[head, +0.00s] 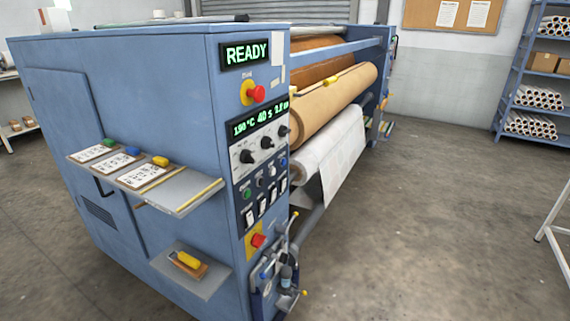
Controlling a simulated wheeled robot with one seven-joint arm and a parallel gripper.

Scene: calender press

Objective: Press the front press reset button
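The blue calender press (150,90) fills the left and middle of the head view. Its narrow front face carries a control panel with a green-lit READY display (246,54). Below the settings display and dark knobs is a row of small round buttons, including a green button (247,194) and a pale button (271,171). Their labels are too small to read, so I cannot tell which is the reset button. A red mushroom button (257,94) sits on yellow above, and another red button (257,240) sits on a yellow plate below.
A side shelf (198,190) with cards and coloured blocks juts from the press's left side. A lower shelf (205,285) holds a yellow-handled tool. Rollers extend behind. The concrete floor (430,230) at right is clear.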

